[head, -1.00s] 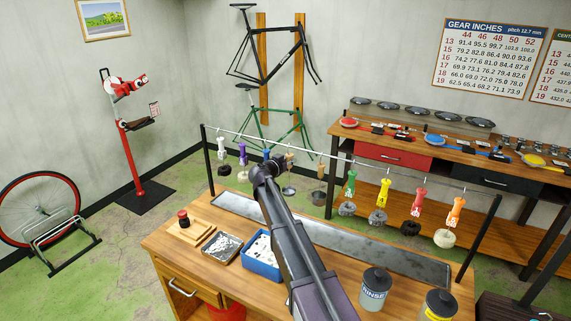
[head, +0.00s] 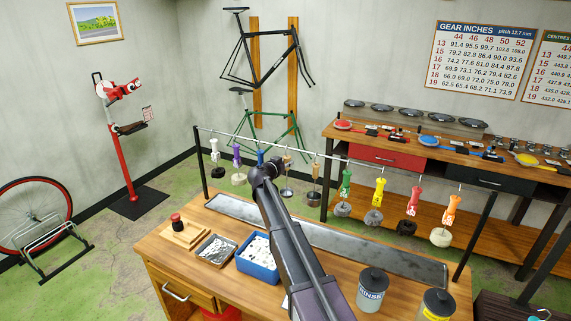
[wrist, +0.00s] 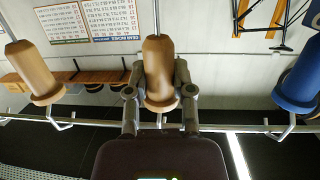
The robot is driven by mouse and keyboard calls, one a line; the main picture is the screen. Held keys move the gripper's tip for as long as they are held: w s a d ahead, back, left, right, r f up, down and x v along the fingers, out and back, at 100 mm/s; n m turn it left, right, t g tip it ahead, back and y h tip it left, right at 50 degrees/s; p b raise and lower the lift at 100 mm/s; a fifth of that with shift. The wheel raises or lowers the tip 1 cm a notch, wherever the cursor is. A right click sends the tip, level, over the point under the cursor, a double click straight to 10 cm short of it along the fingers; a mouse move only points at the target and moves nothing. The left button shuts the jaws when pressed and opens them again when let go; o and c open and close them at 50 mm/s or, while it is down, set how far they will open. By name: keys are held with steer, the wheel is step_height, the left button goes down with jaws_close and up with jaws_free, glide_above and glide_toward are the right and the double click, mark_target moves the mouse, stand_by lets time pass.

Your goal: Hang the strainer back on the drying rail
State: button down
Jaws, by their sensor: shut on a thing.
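My gripper (wrist: 161,95) is shut on a tan wooden handle (wrist: 159,75), taken to be the strainer's. A thin rod runs from the handle out of the wrist view. In the head view, a silvery strainer bowl (head: 287,191) hangs below my gripper (head: 277,163), over the back of the bench. The drying rail (head: 320,153) runs above the bench and shows in the wrist view (wrist: 100,124). In the wrist view a rail hook (wrist: 160,122) sits close to the handle's flanged end. I cannot tell whether the handle is engaged on it.
Blue (wrist: 298,78) and tan (wrist: 33,72) handles hang either side of the held one. Other coloured handles, such as the green one (head: 346,182), hang along the rail. The bench holds a blue tub (head: 258,258), a metal tray (head: 215,249) and a RINSE jar (head: 372,288).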

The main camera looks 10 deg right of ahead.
stand_by(0.4)
steer(key=shift+c, duration=2)
jaws_free()
steer(key=shift+o, duration=1.4)
steer(key=shift+s+a, duration=0.1)
steer(key=shift+s, duration=0.05)
steer(key=p+v, duration=0.2)
steer(key=v, duration=0.8)
steer(key=shift+s+a, duration=0.25)
steer(key=shift+s, duration=0.1)
